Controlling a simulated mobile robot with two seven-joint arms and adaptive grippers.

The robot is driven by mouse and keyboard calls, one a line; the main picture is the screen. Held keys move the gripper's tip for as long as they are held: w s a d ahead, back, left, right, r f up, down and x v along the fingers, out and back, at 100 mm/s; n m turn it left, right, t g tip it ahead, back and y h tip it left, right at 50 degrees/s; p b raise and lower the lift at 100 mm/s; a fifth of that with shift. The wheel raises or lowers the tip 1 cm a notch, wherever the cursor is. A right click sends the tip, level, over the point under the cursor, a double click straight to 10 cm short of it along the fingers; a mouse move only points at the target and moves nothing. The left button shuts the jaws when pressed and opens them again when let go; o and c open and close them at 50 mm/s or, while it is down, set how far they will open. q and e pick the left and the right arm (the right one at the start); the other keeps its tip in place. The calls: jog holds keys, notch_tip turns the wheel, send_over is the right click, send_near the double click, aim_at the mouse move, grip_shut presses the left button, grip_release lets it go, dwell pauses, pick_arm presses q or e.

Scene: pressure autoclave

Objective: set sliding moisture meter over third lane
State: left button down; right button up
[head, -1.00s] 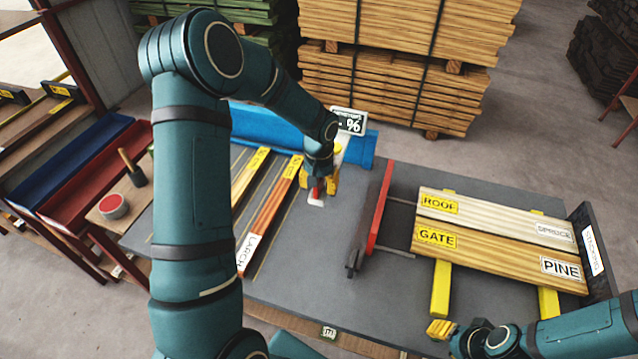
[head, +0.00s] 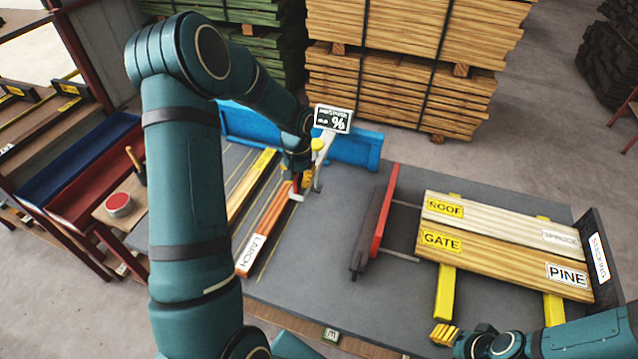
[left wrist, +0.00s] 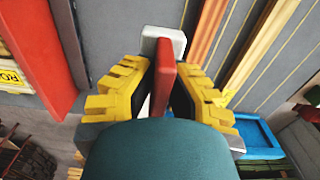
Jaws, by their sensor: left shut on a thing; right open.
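The sliding moisture meter has a % display (head: 333,119) on a pale arm by the blue rail (head: 355,150). My left gripper (head: 298,178) is shut on its red handle, which stands between the yellow fingers in the left wrist view (left wrist: 165,85). A pale block (left wrist: 165,40) of the meter shows beyond the handle. The orange LARCH board (head: 262,228) lies in a lane beside the meter head; in the left wrist view the board (left wrist: 207,30) is just right of the block. Another board (head: 245,185) lies farther left. My right gripper (head: 446,335) is open and empty at the front right.
A dark bar with a red plate (head: 383,212) stands right of the meter. The SPRUCE board (head: 490,215) and PINE board (head: 500,258) lie on yellow supports. A red tin (head: 119,204) stands on the left side table. Bare grey table lies between the LARCH board and the bar.

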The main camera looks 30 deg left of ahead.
pick_arm(q)
jog(key=s+a, duration=0.2)
jog(key=a, duration=0.7)
jog(key=shift+s+a, duration=0.25)
jog(key=shift+a, duration=0.05)
jog(key=shift+f, duration=0.1)
jog(key=c, duration=1)
grip_release()
notch_tip(320, 180, up, 12)
jog(key=shift+r, duration=0.1)
